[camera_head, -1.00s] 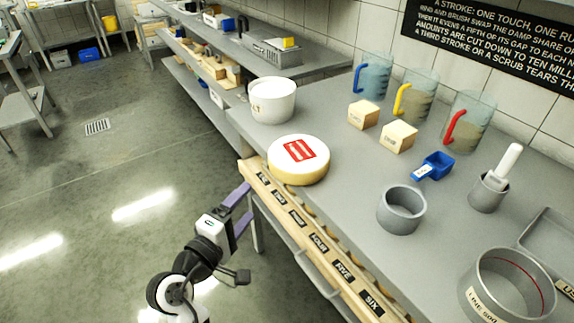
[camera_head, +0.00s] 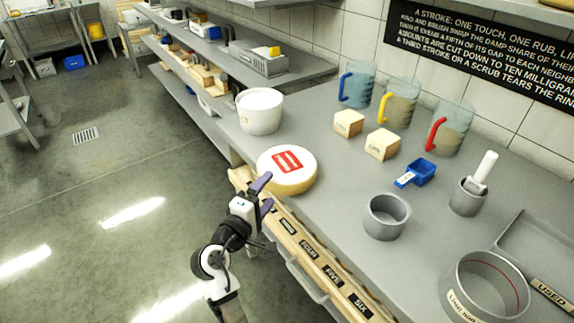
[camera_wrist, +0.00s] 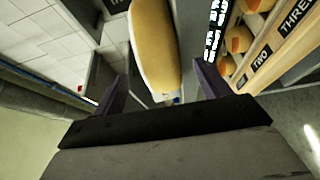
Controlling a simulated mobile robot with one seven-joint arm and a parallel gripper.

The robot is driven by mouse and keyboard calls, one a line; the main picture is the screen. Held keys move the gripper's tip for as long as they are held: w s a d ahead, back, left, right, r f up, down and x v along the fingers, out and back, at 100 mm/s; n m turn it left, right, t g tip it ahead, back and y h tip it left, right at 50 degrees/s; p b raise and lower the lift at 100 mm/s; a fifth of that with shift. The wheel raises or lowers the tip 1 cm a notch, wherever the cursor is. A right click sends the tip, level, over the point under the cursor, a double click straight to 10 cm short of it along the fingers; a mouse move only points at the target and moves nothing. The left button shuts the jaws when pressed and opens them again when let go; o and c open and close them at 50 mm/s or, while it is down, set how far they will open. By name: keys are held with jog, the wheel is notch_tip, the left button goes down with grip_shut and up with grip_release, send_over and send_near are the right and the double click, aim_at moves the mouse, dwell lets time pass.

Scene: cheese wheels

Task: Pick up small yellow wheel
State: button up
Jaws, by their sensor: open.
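A round cheese wheel (camera_head: 287,170) with a white top, pale yellow side and red label lies flat on the grey counter near its front edge. In the wrist view its tan-yellow side (camera_wrist: 155,45) shows ahead, between the finger lines. My gripper (camera_head: 265,194) is open and empty at the counter's front edge, just in front of the wheel; I cannot tell if a finger touches it. Several small orange-yellow rounds (camera_wrist: 240,40) sit in the numbered wooden rack, right in the wrist view. The front of the rack is partly hidden by my gripper.
The numbered wooden rack (camera_head: 310,251) runs along the counter front. A white tub (camera_head: 259,111) stands behind the wheel. Two pale blocks (camera_head: 382,144), a blue scoop (camera_head: 416,173), a grey cup (camera_head: 386,217) and jugs (camera_head: 356,84) stand to the right. Bare counter lies right of the wheel.

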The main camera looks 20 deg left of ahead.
aim_at(287, 169)
jog(key=shift+x, duration=1.15)
grip_shut()
jog(key=shift+r, duration=0.2)
